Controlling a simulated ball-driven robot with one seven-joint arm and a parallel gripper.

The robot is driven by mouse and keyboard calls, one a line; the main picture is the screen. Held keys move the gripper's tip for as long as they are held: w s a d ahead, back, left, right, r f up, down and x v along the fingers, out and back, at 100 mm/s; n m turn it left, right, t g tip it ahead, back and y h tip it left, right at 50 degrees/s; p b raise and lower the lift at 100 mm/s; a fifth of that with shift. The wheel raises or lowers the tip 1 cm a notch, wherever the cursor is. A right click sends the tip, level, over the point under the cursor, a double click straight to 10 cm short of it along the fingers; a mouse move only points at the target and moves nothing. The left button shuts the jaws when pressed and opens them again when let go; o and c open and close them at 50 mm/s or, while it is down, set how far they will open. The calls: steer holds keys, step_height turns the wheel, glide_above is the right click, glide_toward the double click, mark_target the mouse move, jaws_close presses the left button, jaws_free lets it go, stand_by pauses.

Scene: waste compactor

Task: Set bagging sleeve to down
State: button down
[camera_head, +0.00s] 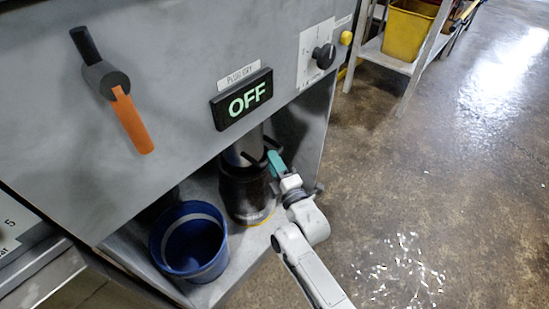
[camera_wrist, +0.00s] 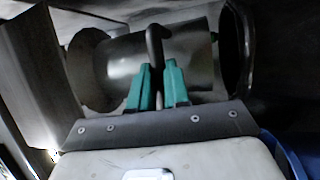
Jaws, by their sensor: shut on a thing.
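The bagging sleeve (camera_head: 243,190) is a dark cylinder around a metal tube (camera_head: 243,147), under the panel in the head view. It also shows in the wrist view as a grey metal cylinder (camera_wrist: 190,62) with a dark flared part beside it. A dark hooked handle (camera_wrist: 154,45) stands out from it. My gripper (camera_wrist: 158,85) has teal fingers shut on this handle. In the head view my gripper (camera_head: 276,163) is at the right side of the sleeve's upper part. The fingers partly hide the handle's lower end.
A blue bin (camera_head: 190,243) stands left of the sleeve on the lower shelf. Above are a lit "OFF" display (camera_head: 244,99), an orange-and-black lever (camera_head: 130,120) and a black knob (camera_head: 324,56). A yellow bin (camera_head: 403,32) sits on a rack at the back. The floor at right is clear.

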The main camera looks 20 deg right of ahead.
steer(key=shift+f+b, duration=1.15)
steer(key=shift+f, duration=1.05)
steer(key=c, duration=1.1)
jaws_free()
steer(key=shift+r, duration=0.1)
steer(key=p+v, duration=0.2)
steer(key=v, duration=0.8)
steer(key=shift+s+p, duration=0.3)
steer(key=shift+s, duration=0.1)
steer(key=shift+d, duration=0.1)
